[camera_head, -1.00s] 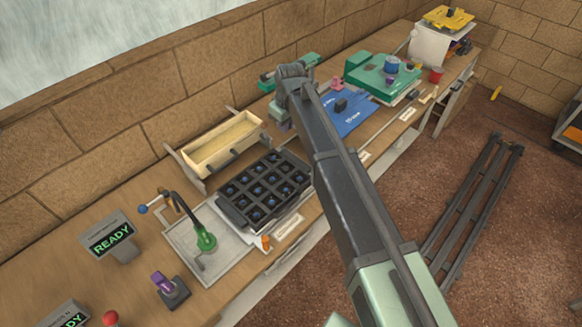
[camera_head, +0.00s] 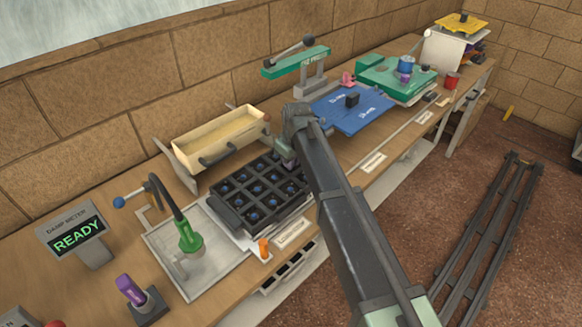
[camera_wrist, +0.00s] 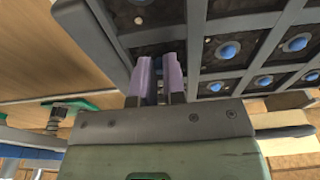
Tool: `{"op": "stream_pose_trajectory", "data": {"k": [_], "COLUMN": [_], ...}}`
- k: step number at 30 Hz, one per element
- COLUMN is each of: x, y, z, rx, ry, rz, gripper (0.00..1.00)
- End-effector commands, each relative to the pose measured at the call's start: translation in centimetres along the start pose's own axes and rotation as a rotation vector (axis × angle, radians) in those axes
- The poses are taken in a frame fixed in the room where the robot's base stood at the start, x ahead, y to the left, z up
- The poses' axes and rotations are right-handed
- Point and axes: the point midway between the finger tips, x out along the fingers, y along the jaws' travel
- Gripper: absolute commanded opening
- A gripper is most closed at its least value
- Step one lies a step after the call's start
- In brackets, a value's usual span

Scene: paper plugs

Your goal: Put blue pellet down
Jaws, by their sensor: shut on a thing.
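My gripper (camera_wrist: 158,60) has two purple-tipped fingers, close together, at the edge of the black tray. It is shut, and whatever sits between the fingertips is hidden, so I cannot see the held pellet. The black compartment tray (camera_head: 226,214) stands on the bench, with blue pellets in many compartments, such as one blue pellet (camera_wrist: 228,50) right of the fingers in the wrist view. The compartment straight beyond my fingers (camera_wrist: 140,12) shows a dark floor and a pale speck, no blue. In the head view my wrist is at the tray's right side, and the fingertips are mostly hidden.
A cream wooden trough (camera_head: 222,138) stands behind the tray. A metal plate with a green-headed lamp-like tool (camera_head: 190,240) lies to the left. A small orange item (camera_head: 263,248) stands at the tray's front. A blue mat (camera_head: 352,112) and a green press (camera_head: 300,62) lie to the right.

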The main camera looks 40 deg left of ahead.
Motion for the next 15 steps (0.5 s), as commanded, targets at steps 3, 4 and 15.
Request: {"op": "stream_pose_trajectory", "data": {"k": [3,4,15], "x": [-0.18,-0.08,0.11], "y": [0.00,0.00,0.00], "z": [-0.01,0.00,0.01], "rx": [0.000,0.000,0.000], "ry": [0.000,0.000,0.000], "rz": [0.000,0.000,0.000], "gripper": [0.00,0.00,0.22]}}
